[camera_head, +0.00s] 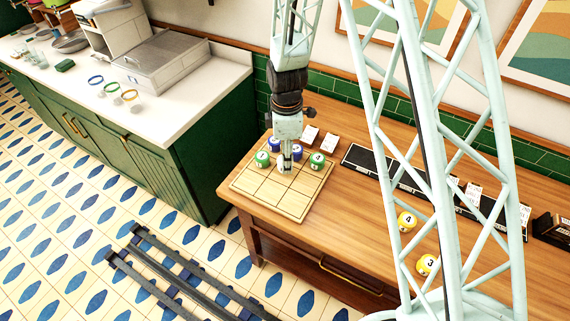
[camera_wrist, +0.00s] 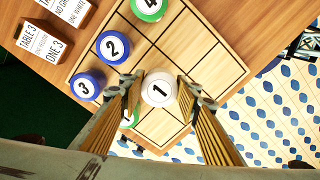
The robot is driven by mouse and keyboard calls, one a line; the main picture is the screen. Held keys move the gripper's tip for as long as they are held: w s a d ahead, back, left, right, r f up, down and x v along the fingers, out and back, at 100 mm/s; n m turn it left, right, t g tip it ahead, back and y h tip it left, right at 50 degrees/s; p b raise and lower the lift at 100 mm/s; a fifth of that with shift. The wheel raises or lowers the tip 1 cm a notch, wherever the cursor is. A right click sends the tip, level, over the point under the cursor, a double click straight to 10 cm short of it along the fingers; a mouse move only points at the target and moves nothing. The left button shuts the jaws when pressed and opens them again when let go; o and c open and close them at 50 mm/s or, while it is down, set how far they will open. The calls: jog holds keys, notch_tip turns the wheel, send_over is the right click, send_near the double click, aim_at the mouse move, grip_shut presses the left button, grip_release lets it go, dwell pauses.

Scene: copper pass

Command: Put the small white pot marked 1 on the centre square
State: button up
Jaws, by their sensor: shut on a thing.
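The small white pot marked 1 (camera_wrist: 158,88) is upright between the two fingers of my gripper (camera_wrist: 157,92) in the wrist view. In the head view my gripper (camera_head: 285,165) points down over the middle of the wooden grid board (camera_head: 292,206), and the fingers mostly hide the white pot. The pot is at or just above the centre square; I cannot tell if it touches the board. Blue pots marked 2 (camera_wrist: 113,46) and 3 (camera_wrist: 86,86) and a green pot marked 4 (camera_wrist: 149,6) stand close by on the board. Another green pot (camera_head: 262,158) is on its left side.
Two label cards (camera_head: 310,134) stand behind the board. A long black rack (camera_head: 362,160) lies to the right. The front squares of the board are clear.

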jog(key=shift+w+a, duration=0.2)
jog(key=shift+w, duration=0.2)
jog(key=shift+f, duration=0.15)
jog(key=shift+f+p, duration=0.3)
jog(key=shift+f, duration=1.35)
jog(key=shift+f, duration=0.2)
jog(key=o, duration=0.9)
jog(key=shift+r, duration=0.2)
jog(key=shift+r+b, duration=0.5)
jog(key=shift+r, duration=5.45)
